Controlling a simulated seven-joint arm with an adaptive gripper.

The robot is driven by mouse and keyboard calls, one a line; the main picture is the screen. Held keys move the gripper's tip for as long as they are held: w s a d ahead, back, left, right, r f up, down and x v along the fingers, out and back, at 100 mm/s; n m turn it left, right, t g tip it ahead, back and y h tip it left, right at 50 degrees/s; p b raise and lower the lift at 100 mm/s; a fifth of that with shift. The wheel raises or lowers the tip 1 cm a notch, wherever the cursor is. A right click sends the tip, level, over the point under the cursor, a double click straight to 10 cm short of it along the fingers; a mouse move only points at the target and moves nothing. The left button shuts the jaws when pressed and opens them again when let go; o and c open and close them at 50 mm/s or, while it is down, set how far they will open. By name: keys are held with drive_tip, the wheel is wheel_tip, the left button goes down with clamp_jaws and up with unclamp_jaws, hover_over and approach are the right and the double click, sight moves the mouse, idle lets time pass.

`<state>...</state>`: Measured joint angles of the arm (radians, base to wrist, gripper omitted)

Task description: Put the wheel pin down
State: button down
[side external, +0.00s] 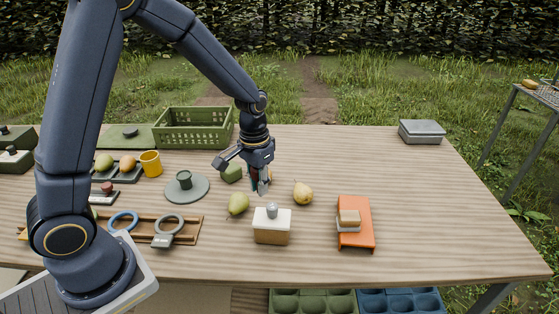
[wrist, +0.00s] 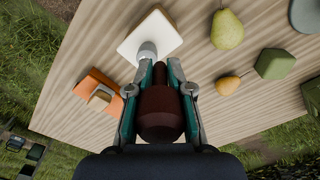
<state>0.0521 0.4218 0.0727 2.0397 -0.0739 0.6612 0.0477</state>
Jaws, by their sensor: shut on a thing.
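My gripper (side external: 262,188) hangs over the middle of the table, fingers pointing down. In the wrist view its teal-padded fingers (wrist: 163,68) are shut on a dark red-brown, round-ended piece (wrist: 161,112), which I take to be the wheel pin. In the side view the pin is mostly hidden by the fingers. A box with a white top (side external: 272,228) and a grey knob (side external: 272,210) stands just in front of my gripper. In the wrist view the white top (wrist: 148,32) lies beyond the fingertips, its knob beside one of them. I cannot tell whether the pin touches anything below.
A green pear (side external: 238,204), a yellow pear (side external: 303,193) and a green block (side external: 231,173) lie close around my gripper. An orange stand (side external: 358,233) is to the right. A green crate (side external: 194,128) stands at the back left. The table's right side is mostly clear, with a grey case (side external: 422,132) behind.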

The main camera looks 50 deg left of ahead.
drive_tip(key=s+a+f+n, duration=0.2)
drive_tip(key=s+a+n, duration=0.35)
drive_tip(key=a, duration=0.65)
drive_tip(key=s+a+f+n, duration=0.1)
drive_tip(key=s+a+n, duration=0.5)
drive_tip(key=a, duration=0.7)
drive_tip(key=s+a+f+n, duration=0.1)
drive_tip(key=s+a+n, duration=0.2)
drive_tip(key=s+a, duration=0.55)
hover_over(157, 187)
drive_tip(key=f, duration=0.9)
drive_tip(key=shift+s+d, duration=0.35)
drive_tip(key=shift+s, duration=0.05)
drive_tip(key=shift+w+a+f, duration=0.25)
drive_tip(key=shift+a+f, duration=0.05)
drive_tip(key=shift+f, duration=0.1)
drive_tip(key=shift+w+f, duration=0.1)
drive_tip(key=shift+f, duration=1.5)
drive_tip(key=shift+f, duration=0.15)
